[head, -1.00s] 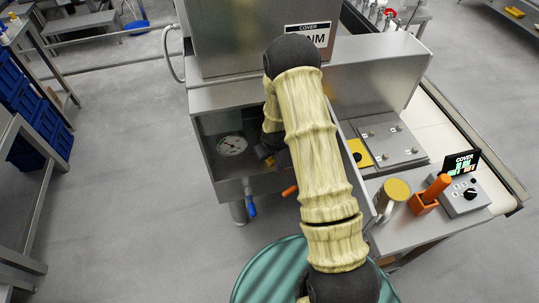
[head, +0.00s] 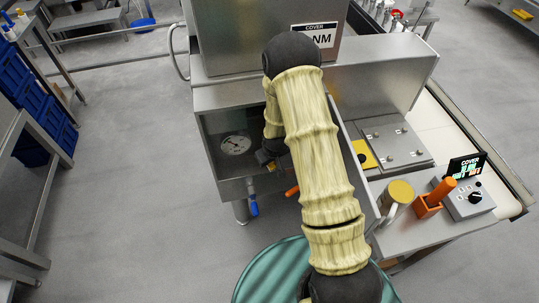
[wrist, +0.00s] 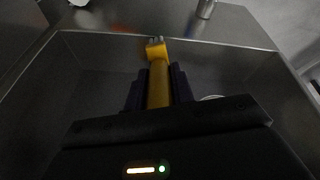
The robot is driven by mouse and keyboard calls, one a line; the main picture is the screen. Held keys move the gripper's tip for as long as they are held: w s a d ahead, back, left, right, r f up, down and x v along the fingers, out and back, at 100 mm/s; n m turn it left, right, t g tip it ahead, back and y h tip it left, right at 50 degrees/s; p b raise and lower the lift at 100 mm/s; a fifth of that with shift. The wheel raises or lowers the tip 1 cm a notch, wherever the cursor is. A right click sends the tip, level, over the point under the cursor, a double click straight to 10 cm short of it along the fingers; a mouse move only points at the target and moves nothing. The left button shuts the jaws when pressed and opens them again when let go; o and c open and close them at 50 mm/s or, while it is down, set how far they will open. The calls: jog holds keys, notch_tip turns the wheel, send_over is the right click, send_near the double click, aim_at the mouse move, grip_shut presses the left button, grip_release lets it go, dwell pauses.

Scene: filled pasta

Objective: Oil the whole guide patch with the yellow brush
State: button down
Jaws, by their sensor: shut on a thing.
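The yellow brush (wrist: 158,85) is clamped between the two dark fingers of my gripper (wrist: 159,74), its grey bristle end pointing away from the wrist. In the head view my gripper (head: 266,156) is largely hidden behind my arm, inside or over the open metal basin (head: 215,165) with a round dial (head: 236,145). In the wrist view the basin's walls (wrist: 235,58) surround the brush. Whether the bristles touch anything is unclear. I cannot make out a guide patch for certain; a yellow square (head: 366,153) with a dark spot lies right of my arm.
A metal housing marked COVER (head: 262,35) rises behind the basin. On the right stand a yellow-topped pot (head: 400,190), an orange holder (head: 427,207) with an orange handle, and a control box (head: 470,202). A teal round surface (head: 265,275) is in front.

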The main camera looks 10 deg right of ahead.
jog(key=shift+s+r, duration=0.1)
jog(key=shift+s, duration=0.8)
jog(key=shift+a, duration=0.7)
jog(key=shift+w+b, duration=0.4)
jog(key=shift+w, duration=1.6)
jog(key=shift+a, duration=0.1)
